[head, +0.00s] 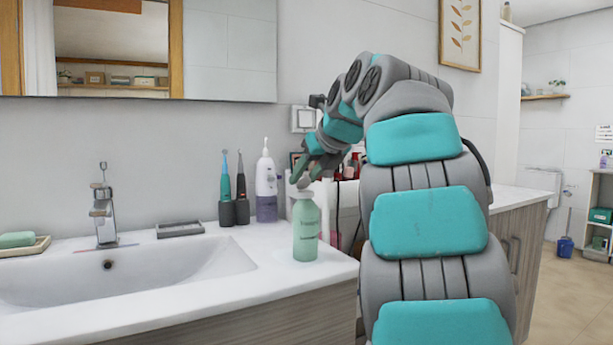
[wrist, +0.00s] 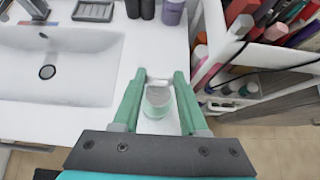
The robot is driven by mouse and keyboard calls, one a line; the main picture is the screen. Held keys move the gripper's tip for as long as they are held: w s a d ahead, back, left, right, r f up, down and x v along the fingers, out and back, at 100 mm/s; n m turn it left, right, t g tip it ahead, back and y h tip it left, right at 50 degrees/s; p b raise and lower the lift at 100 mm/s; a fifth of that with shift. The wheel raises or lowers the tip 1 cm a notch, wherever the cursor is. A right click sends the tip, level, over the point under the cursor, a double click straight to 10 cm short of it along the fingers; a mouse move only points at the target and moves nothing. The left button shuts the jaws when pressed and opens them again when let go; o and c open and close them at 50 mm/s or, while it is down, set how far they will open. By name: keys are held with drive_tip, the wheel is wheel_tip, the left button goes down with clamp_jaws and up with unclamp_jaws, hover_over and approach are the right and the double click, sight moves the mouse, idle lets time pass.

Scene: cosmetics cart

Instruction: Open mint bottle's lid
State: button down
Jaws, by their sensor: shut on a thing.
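The mint bottle (head: 306,229) stands upright on the white counter near its front edge, right of the sink. It also shows in the wrist view (wrist: 157,109), between and below my fingers. Its pale lid (head: 303,183) is at the bottle's top; in the wrist view the lid (wrist: 159,83) lies between my fingertips. My gripper (head: 308,174) comes down from above and is shut on the lid; it also shows in the wrist view (wrist: 159,80). I cannot tell whether the lid still touches the bottle's neck.
The sink (head: 130,271) and faucet (head: 103,208) are on the left. Two electric toothbrushes (head: 233,200) and a white-and-purple bottle (head: 266,185) stand behind the mint bottle. A container of boxes and bottles (wrist: 245,50) is close on the right.

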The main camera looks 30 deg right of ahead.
sight(306, 172)
idle(0.6)
drive_tip(key=shift+c, duration=2.2)
unclamp_jaws()
drive_tip(key=v, duration=0.6)
drive_tip(key=shift+s+r, duration=0.1)
drive_tip(key=shift+r, duration=0.1)
drive_tip(key=shift+s+r, duration=0.35)
drive_tip(key=shift+s, duration=0.25)
